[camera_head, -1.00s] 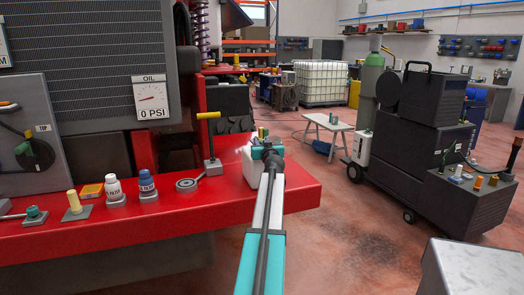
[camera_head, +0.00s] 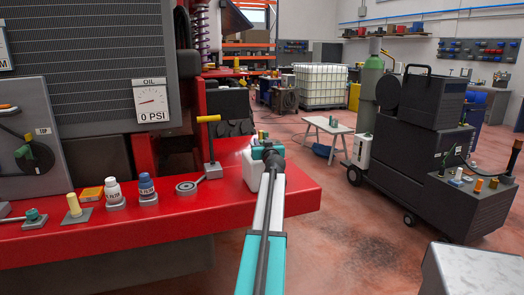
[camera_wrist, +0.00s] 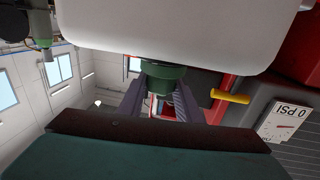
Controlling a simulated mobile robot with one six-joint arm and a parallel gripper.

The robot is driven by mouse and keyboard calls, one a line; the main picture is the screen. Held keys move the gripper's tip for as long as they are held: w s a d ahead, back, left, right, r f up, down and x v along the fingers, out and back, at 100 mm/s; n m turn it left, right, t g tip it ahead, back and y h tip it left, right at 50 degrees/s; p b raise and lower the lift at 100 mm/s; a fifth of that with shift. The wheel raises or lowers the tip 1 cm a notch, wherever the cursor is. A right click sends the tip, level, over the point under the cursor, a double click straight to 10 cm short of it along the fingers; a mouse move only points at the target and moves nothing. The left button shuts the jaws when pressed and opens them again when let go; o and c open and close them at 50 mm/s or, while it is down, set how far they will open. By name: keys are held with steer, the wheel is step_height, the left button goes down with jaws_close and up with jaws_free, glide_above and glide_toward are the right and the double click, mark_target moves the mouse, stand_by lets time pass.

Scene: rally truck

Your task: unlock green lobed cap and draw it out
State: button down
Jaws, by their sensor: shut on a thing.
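A green cap (camera_wrist: 163,72) shows in the wrist view at the edge of a large white container (camera_wrist: 165,25). My gripper (camera_wrist: 160,88) has its two grey fingers on either side of the cap and is shut on it. The cap still sits against the container; I see no clear gap. In the head view the white container (camera_head: 250,167) stands on the red bench near its right end, partly covered by my arm. My arm also hides the fingertips and most of the cap there.
The red bench (camera_head: 110,239) carries a yellow-handled lever (camera_head: 210,145), white-capped (camera_head: 114,190) and blue-capped (camera_head: 147,186) fittings, and a green knob (camera_head: 34,215). A yellow handle (camera_wrist: 230,96) lies right of the fingers.

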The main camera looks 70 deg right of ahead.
steer(key=shift+r+p, duration=0.3)
steer(key=shift+r, duration=0.35)
steer(key=c, duration=2)
jaws_free()
jaws_close()
steer(key=shift+r, duration=0.1)
steer(key=shift+r+p, duration=1.1)
steer(key=shift+r, duration=1.3)
